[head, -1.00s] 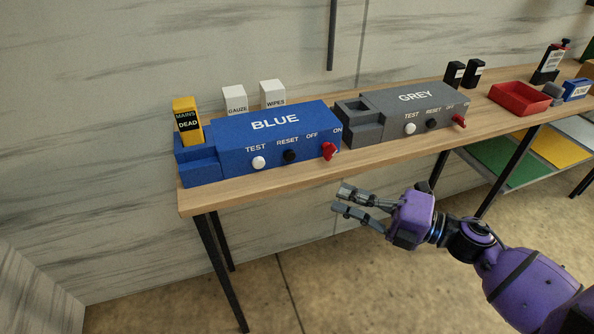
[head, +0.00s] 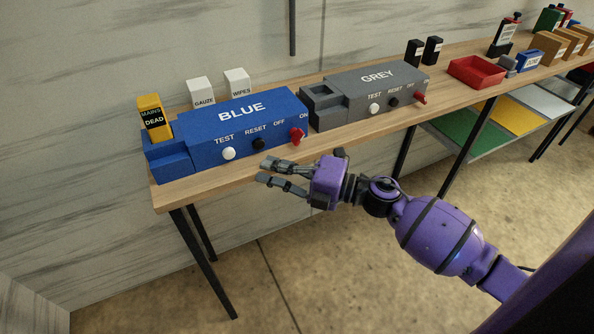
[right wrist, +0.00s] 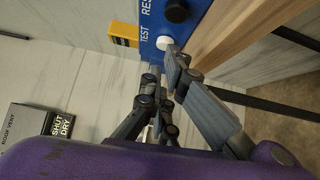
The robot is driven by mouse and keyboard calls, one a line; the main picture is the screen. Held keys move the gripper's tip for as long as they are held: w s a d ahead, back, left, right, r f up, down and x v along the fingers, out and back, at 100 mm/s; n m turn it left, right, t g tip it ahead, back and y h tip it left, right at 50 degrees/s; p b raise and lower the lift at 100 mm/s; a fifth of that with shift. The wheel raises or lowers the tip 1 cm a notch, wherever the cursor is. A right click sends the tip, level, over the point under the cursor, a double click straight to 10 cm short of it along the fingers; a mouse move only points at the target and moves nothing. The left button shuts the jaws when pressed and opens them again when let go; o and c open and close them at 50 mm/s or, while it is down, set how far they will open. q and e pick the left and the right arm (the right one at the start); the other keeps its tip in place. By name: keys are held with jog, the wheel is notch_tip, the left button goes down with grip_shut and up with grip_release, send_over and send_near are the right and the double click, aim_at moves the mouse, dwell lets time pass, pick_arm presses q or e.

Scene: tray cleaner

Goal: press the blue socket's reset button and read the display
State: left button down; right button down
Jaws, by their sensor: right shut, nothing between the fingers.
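The blue socket box (head: 190,148) stands on the wooden bench at left, with a white TEST button (head: 229,153), a black RESET button (head: 258,144) and a red OFF/ON switch (head: 297,136) on its front. A yellow block (head: 150,105) with a black label reading "MAINS DEAD" stands upright at its left end. My right gripper (head: 264,173) is shut and empty, in front of and below the RESET button, apart from it in the head view. In the right wrist view, the RESET button (right wrist: 175,10) and TEST button (right wrist: 163,43) show beyond the fingers. My left gripper is out of view.
A similar grey box (head: 340,105) with its own buttons stands to the right. White GAUZE (head: 201,91) and WIPES (head: 238,82) boxes stand behind the blue box. A red tray (head: 478,72) lies farther right. A narrow strip of bench (head: 190,191) in front is clear.

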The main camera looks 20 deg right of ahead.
aim_at(259, 144)
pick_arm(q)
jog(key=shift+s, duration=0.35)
pick_arm(e)
jog(key=shift+w, duration=1.8)
jog(key=shift+w+d, duration=0.1)
jog(key=shift+w, duration=0.85)
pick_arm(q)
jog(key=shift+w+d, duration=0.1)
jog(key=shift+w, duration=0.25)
pick_arm(e)
jog(key=shift+r, duration=0.2)
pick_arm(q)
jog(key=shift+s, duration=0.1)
